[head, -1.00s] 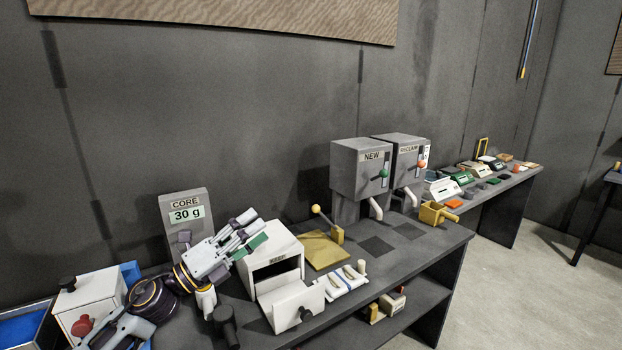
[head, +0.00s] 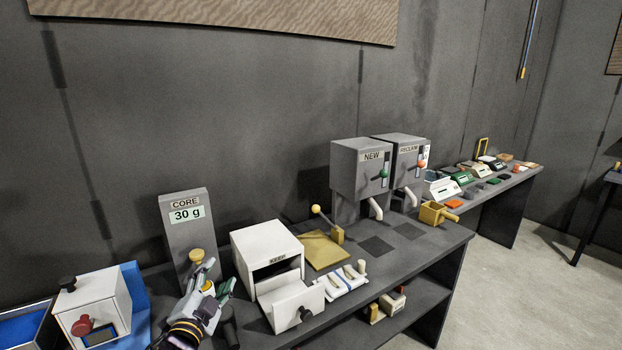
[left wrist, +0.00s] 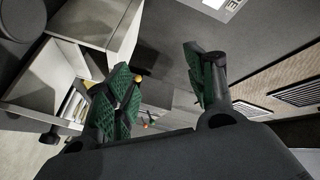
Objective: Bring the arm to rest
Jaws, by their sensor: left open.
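My left gripper (head: 214,281) is at the lower left of the head view, in front of the grey CORE stand (head: 187,240) that reads 30 g. Its green-padded fingers also show in the left wrist view (left wrist: 165,90), spread apart with nothing between them. The box also appears in the left wrist view (left wrist: 95,20). My right gripper is in neither view.
A white box with a red knob (head: 85,326) stands at the left. A yellow plate with a lever (head: 323,250), the NEW dispenser (head: 357,168) and RECLAIM dispenser (head: 402,165) stand to the right. A dark knobbed post (head: 230,327) is close beside the gripper.

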